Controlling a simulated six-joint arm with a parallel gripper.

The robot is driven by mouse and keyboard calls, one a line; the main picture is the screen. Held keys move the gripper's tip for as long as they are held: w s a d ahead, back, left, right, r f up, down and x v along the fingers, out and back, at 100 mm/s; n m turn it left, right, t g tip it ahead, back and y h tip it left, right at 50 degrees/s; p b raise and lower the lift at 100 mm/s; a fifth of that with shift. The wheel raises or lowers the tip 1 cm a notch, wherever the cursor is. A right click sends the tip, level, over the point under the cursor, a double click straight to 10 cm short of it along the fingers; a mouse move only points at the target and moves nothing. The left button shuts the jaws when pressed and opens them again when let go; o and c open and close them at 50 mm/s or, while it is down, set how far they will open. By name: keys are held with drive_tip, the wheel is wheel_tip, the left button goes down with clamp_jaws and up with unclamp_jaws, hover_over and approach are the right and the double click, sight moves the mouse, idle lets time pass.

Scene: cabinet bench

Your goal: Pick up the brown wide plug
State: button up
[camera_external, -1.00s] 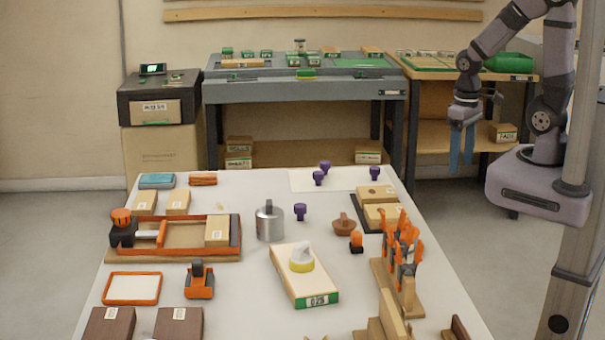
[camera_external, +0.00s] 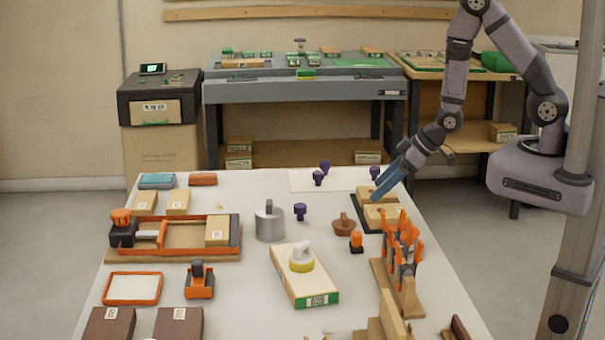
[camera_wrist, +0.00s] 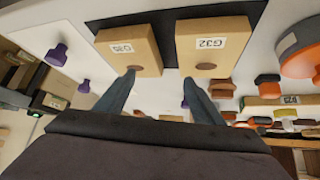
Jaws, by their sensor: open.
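The brown plug (camera_external: 344,224), with a wide round body and a knob on top, stands on the white table right of centre in the external view.
Two wooden blocks, one marked G32 (camera_wrist: 212,52), lie on a dark tray. Purple plugs (camera_external: 300,211) stand nearby. A small orange-and-black item (camera_external: 356,242) is close to the brown plug. A rack of orange tools (camera_external: 404,250) and a metal cylinder (camera_external: 269,222) flank it.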

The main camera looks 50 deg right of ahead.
sight(345, 216)
drive_tip(key=a+y, duration=0.1)
drive_tip(key=a, duration=0.1)
drive_tip(key=a+n+y, duration=0.1)
drive_tip(key=a, duration=0.1)
drive_tip(key=a+t, duration=0.1)
drive_tip(key=a, duration=0.1)
drive_tip(key=shift+s+f+n+y, duration=0.3)
drive_tip(key=shift+s+f+y, duration=0.05)
drive_tip(key=shift+f+y, duration=0.05)
drive_tip(key=s+a+y, duration=0.1)
drive_tip(key=s+a+n+y, duration=0.1)
drive_tip(key=a, duration=0.1)
drive_tip(key=s+a+t, duration=0.1)
drive_tip(key=shift+a+n+y+p, duration=0.3)
drive_tip(key=shift+a+y, duration=0.1)
drive_tip(key=shift+s+a+r+y, duration=0.2)
drive_tip(key=shift+s+a+y, duration=0.1)
drive_tip(key=shift+a+y, duration=0.1)
drive_tip(key=shift+p+x, duration=1.55)
drive_tip(key=shift+x, duration=2.1)
drive_tip(key=shift+d+f, duration=0.15)
drive_tip(key=shift+f, duration=0.05)
drive_tip(key=c, duration=1)
